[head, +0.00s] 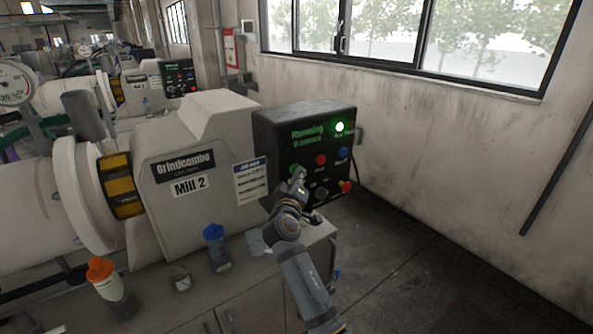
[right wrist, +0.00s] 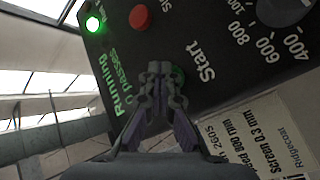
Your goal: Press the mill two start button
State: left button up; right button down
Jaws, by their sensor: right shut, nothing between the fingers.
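Mill two (head: 205,160) is a grey-white machine with a "Mill 2" label. Its dark control panel (head: 282,128) shows green text reading "Running" with a passes line below, and a lit green lamp (head: 339,127). My right gripper (head: 297,175) is shut and empty, its fingertips in front of the panel's left side. In the right wrist view, the green start button (right wrist: 179,76) lies beside the word "Start", partly hidden behind the shut fingertips (right wrist: 160,68). The tips overlap it in the picture; I cannot tell whether they touch it. My left gripper is not in view.
A blue-capped bottle (head: 218,250) and an orange-capped bottle (head: 112,290) stand on the bench. The floor right of the bench is clear.

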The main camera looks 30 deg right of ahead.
jog(key=shift+s, duration=0.7)
jog(key=shift+s, duration=0.1)
jog(key=s, duration=0.2)
jog(key=s+p, duration=0.1)
jog(key=s, duration=0.1)
jog(key=shift+s+d, duration=0.2)
jog(key=shift+s, duration=0.15)
dwell(0.4)
